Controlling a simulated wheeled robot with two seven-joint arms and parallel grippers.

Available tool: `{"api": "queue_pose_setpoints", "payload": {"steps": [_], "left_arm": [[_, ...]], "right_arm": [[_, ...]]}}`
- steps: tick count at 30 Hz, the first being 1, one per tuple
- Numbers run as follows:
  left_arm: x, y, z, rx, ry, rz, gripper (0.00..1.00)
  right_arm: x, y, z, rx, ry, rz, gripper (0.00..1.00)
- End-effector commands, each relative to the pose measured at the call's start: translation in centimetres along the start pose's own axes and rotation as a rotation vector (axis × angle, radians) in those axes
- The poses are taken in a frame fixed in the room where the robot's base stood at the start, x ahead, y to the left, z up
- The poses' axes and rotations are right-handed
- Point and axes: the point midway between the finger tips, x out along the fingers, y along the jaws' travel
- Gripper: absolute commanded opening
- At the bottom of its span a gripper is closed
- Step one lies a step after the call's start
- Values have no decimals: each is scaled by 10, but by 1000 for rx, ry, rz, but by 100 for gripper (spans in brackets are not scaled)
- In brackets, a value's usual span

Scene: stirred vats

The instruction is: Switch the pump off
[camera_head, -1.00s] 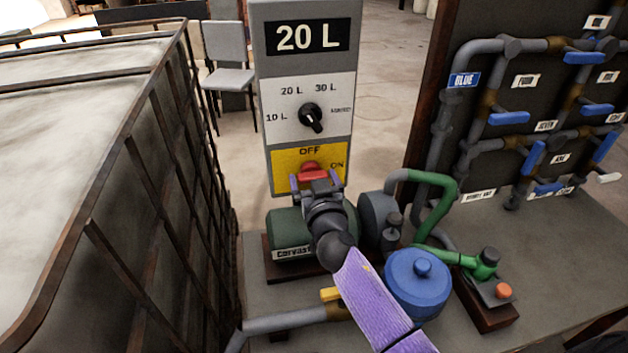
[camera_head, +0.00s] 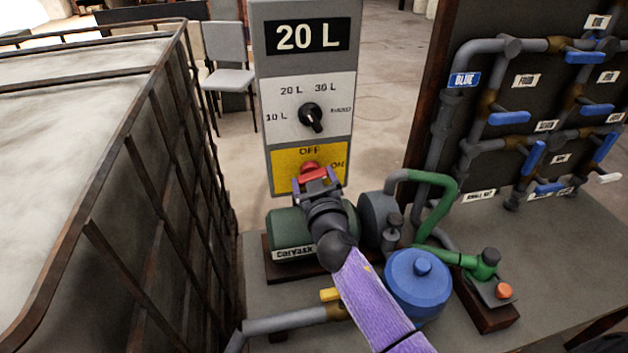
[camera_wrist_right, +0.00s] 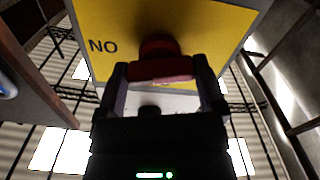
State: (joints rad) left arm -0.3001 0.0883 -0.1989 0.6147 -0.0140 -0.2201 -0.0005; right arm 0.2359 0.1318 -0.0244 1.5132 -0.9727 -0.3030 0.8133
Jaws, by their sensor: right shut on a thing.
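The pump's red switch handle (camera_head: 313,171) sits on the yellow panel (camera_head: 282,157) of the grey control post, with OFF above it and ON to its right. Its bar lies near level, tilted up a little to the right; I cannot tell which end is the pointer. My right gripper (camera_head: 317,181) is shut on the handle, one finger at each side. In the right wrist view, the red handle (camera_wrist_right: 160,67) lies between the fingers in front of the yellow panel. The green pump motor (camera_head: 285,228) stands below, partly hidden by my arm. My left gripper is not in view.
A black dial (camera_head: 311,117) and a 20 L display (camera_head: 306,37) are above the panel. A caged tank (camera_head: 110,190) fills the left. A blue-lidded vessel (camera_head: 420,282), green pipework (camera_head: 445,200) and a blue-handled valve board stand to the right.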

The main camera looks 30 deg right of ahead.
Motion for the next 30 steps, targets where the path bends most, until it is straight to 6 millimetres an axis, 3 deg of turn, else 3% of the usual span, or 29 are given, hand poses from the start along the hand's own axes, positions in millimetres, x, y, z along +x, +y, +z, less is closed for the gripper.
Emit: {"api": "queue_pose_setpoints", "payload": {"steps": [30], "left_arm": [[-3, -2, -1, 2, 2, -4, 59]], "right_arm": [[0, 0, 0, -954, -1, -1, 29]]}}
